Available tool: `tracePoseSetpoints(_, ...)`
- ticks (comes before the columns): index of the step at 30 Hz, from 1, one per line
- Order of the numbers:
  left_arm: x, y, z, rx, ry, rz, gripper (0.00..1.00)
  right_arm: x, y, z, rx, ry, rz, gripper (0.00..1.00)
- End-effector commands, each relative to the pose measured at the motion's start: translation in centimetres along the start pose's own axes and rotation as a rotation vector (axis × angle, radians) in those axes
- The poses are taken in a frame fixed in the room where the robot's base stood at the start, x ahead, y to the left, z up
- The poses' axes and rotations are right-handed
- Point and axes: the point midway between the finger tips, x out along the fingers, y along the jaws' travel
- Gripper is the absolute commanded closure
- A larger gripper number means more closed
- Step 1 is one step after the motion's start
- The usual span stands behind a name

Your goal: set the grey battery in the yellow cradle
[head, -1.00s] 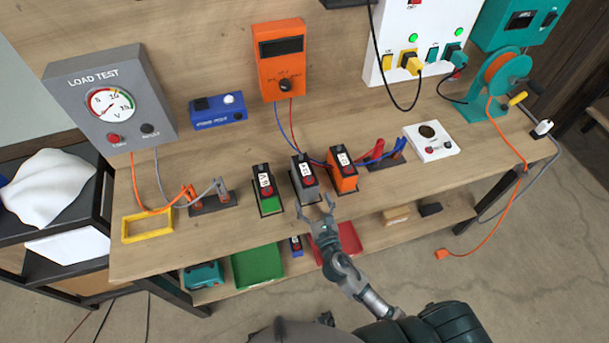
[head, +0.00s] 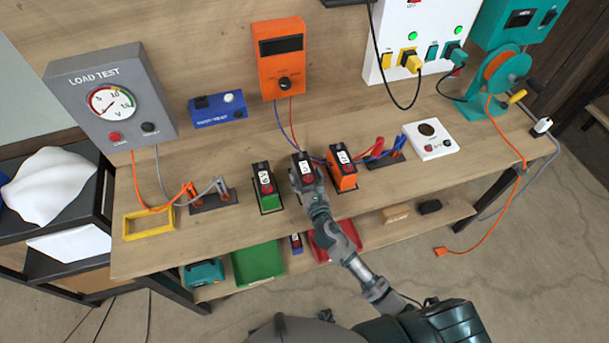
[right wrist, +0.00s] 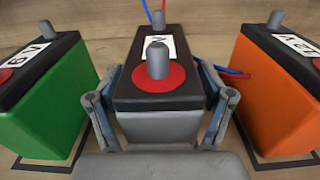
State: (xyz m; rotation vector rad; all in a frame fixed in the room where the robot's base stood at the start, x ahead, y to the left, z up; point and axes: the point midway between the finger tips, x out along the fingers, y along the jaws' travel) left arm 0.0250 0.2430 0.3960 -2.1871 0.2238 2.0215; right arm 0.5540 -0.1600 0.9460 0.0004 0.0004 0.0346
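The grey battery (head: 304,169) stands in the row on the bench, between a green battery (head: 267,189) and an orange battery (head: 343,170). My right gripper (head: 306,181) is at the grey battery. In the right wrist view, its fingers stand on either side of the grey battery (right wrist: 160,124), close against its sides; whether they press on it I cannot tell. The battery's lower part is hidden by the gripper. The yellow cradle (head: 126,228) is an empty frame at the bench's left front. My left gripper is not in view.
A terminal block (head: 212,202) with orange and grey leads sits right of the cradle, below the load tester (head: 108,98). Another block with red and blue leads (head: 382,157) is right of the orange battery. Bare bench lies in front of the batteries.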

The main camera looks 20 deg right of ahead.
Motion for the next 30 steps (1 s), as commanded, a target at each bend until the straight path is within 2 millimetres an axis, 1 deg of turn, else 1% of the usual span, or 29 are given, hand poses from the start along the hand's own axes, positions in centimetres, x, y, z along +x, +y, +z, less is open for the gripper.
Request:
tracePoseSetpoints(1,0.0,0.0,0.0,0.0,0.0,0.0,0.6,0.0,0.0,0.0,0.0,0.0,0.0,0.41)
tracePoseSetpoints(2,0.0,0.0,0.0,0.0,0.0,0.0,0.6,0.0,0.0,0.0,0.0,0.0,0.0,0.49)
tracePoseSetpoints(3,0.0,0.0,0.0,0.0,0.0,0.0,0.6,0.0,0.0,0.0,0.0,0.001,0.0,0.59)
tracePoseSetpoints(5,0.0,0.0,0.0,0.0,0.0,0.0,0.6,0.0,0.0,0.0,0.0,0.001,0.0,0.74)
tracePoseSetpoints(6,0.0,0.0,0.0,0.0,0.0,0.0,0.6,0.0,0.0,0.0,0.0,0.001,0.0,0.84)
tracePoseSetpoints(8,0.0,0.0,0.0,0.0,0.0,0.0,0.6,0.0,0.0,0.0,0.0,0.001,0.0,0.99)
tracePoseSetpoints(9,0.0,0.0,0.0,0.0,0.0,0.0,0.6,0.0,0.0,-0.1,-0.001,0.001,0.0,1.0)
tracePoseSetpoints(10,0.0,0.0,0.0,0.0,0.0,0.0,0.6,0.1,0.0,0.3,0.0,-0.007,0.001,1.0)
tracePoseSetpoints(16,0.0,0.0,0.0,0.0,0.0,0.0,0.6,0.1,0.0,0.3,0.0,-0.006,0.001,1.0)
tracePoseSetpoints(20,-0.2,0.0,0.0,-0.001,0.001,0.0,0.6,0.0,0.0,0.7,-0.001,-0.007,0.0,1.0)
tracePoseSetpoints(23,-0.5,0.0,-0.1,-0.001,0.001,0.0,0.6,0.0,-0.1,1.3,-0.002,-0.008,0.0,1.0)
tracePoseSetpoints(30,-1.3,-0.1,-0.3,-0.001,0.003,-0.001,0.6,0.0,0.0,3.5,-0.002,-0.011,0.001,1.0)
